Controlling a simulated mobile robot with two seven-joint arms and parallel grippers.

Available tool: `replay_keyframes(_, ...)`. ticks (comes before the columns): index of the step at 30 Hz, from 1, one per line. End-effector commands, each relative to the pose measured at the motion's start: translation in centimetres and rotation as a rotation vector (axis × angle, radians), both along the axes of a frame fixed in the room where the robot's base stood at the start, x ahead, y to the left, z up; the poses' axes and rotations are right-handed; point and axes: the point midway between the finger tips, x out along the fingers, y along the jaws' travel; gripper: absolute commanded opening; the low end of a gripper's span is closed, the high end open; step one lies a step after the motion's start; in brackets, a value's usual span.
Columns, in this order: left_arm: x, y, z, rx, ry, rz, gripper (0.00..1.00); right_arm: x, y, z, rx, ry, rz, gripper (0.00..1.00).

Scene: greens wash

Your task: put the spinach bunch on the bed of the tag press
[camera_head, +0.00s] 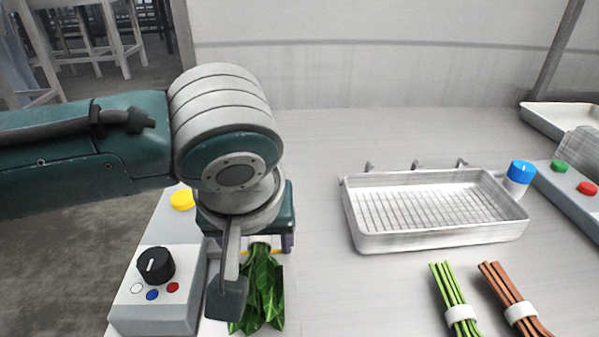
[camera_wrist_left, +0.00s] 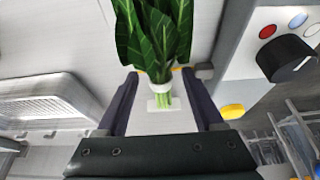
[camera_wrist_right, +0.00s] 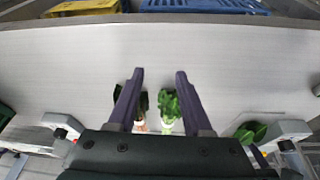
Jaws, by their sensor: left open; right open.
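The spinach bunch (camera_head: 262,292), dark green leaves with a white band, lies at the tag press (camera_head: 150,318) on its pale bed. My left gripper (camera_wrist_left: 159,74) is open, with one finger on each side of the banded stems. The left wrist view shows the leaves (camera_wrist_left: 155,38) beyond the fingertips and the stems pointing back toward the palm. In the head view my left arm hides the stems and part of the bed. My right gripper (camera_wrist_right: 157,72) is open above other bunches and is outside the head view.
A wire-racked metal tray (camera_head: 435,243) stands at mid-table. A green-stemmed bunch (camera_head: 452,292) and a reddish-stemmed bunch (camera_head: 505,292) lie in front of it. A second device with a green and a red button (camera_head: 587,188) is at right. Yellow (camera_wrist_right: 85,6) and blue crates (camera_wrist_right: 205,5) line the edge.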

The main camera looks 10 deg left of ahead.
Motion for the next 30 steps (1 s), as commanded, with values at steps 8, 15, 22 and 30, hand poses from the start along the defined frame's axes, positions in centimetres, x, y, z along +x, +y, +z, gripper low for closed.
replay_keyframes(8,-0.2,-0.1,1.0,-0.001,0.000,0.000,0.69,0.0,0.0,0.4,0.000,0.000,0.000,0.50)
replay_keyframes(15,-2.0,-0.7,5.8,-0.004,-0.002,-0.002,0.69,0.0,-0.1,2.2,-0.002,0.000,0.001,0.50)
replay_keyframes(22,-3.7,-1.2,9.9,-0.003,-0.001,0.000,0.69,0.0,-0.1,3.2,-0.005,0.000,0.004,0.50)
replay_keyframes(30,-5.5,-2.3,10.8,-0.035,0.021,-0.053,0.69,0.0,-0.1,3.4,-0.005,-0.001,0.004,0.50)
